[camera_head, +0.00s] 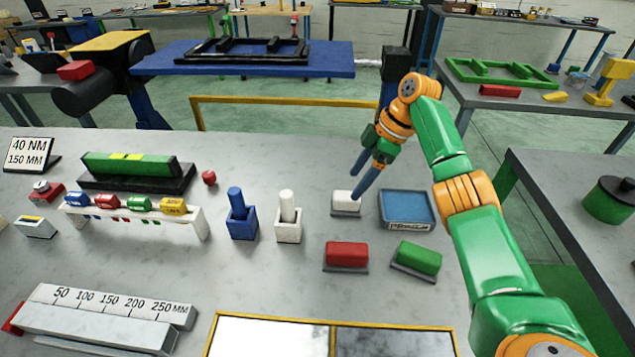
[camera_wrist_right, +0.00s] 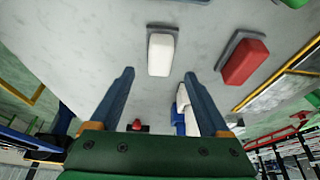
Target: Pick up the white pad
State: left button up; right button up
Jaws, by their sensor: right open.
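The white pad (camera_head: 345,201) lies on a dark base on the grey table, left of the blue tray. It also shows in the right wrist view (camera_wrist_right: 160,55), at top centre. My right gripper (camera_head: 362,178) is above the table close to the white pad, with its blue fingers pointing down. In the right wrist view the fingers (camera_wrist_right: 159,74) are spread apart with nothing between them, and the pad is beyond the tips. My left gripper is not in view.
A blue tray (camera_head: 406,207) stands right of the pad. A red pad (camera_head: 346,254) and a green pad (camera_head: 418,257) lie nearer. A white peg in a block (camera_head: 288,220) and a blue peg in a block (camera_head: 240,215) stand to the left.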

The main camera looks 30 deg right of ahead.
aim_at(348, 195)
jog(key=shift+w+a, duration=0.1)
jog(key=shift+w, duration=0.25)
jog(key=shift+a+f, duration=0.1)
jog(key=shift+f, duration=0.3)
jog(key=shift+s+a+f+p, duration=0.15)
jog(key=shift+f+p, duration=0.25)
jog(key=shift+f, duration=0.2)
jog(key=shift+s+a+f+p, duration=0.15)
jog(key=shift+f+p, duration=0.25)
jog(key=shift+f, duration=0.15)
jog(key=x, duration=0.3)
jog(key=shift+d, duration=0.15)
jog(key=shift+w+f, duration=0.2)
jog(key=shift+w, duration=0.1)
jog(key=shift+s+r, duration=0.1)
jog(key=shift+s, duration=0.05)
jog(key=c, duration=0.8)
grip_shut()
